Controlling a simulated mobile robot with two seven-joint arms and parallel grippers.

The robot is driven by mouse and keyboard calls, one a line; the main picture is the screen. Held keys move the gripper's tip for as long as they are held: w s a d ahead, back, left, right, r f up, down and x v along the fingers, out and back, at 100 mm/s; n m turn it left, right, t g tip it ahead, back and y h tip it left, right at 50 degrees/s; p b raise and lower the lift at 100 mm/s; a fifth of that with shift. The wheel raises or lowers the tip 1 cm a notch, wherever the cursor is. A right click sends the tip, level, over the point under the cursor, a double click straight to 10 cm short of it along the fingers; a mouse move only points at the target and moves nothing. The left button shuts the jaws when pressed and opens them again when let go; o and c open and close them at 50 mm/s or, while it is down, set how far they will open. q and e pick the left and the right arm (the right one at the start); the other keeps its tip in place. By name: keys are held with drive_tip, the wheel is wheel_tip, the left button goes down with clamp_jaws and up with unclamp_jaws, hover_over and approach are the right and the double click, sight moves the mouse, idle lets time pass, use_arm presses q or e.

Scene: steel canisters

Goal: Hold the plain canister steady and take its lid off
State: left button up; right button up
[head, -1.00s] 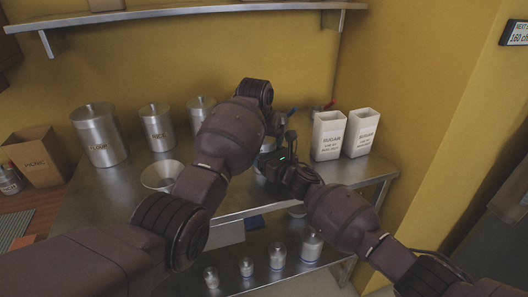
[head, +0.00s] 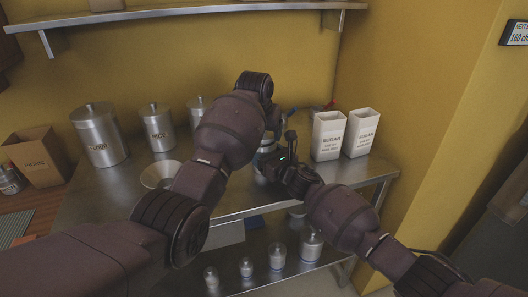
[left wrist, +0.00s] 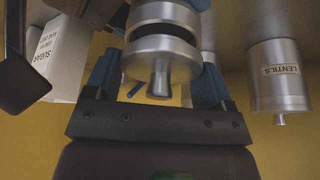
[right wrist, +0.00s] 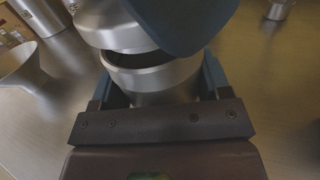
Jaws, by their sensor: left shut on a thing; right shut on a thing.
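The plain steel canister (right wrist: 150,80) shows in the right wrist view with a dark gap at its rim. My right gripper (right wrist: 160,92) is shut on its body. The steel lid (left wrist: 160,58) with its knob shows in the left wrist view, which is upside down. My left gripper (left wrist: 158,82) is shut on the lid. The lid, also in the right wrist view (right wrist: 98,25), is apart from the rim on the visible side and looks tilted against it. In the head view my arms hide most of the canister and lid.
The flour canister (head: 99,135), the rice canister (head: 159,128) and the lentils canister (left wrist: 278,75) stand on the steel table. A funnel (head: 160,175) is in front. Two white boxes, one a sugar box (head: 327,137), stand close on the right.

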use_arm(q)
drive_tip(key=shift+r, duration=1.7)
use_arm(e)
drive_tip(key=o, duration=1.1)
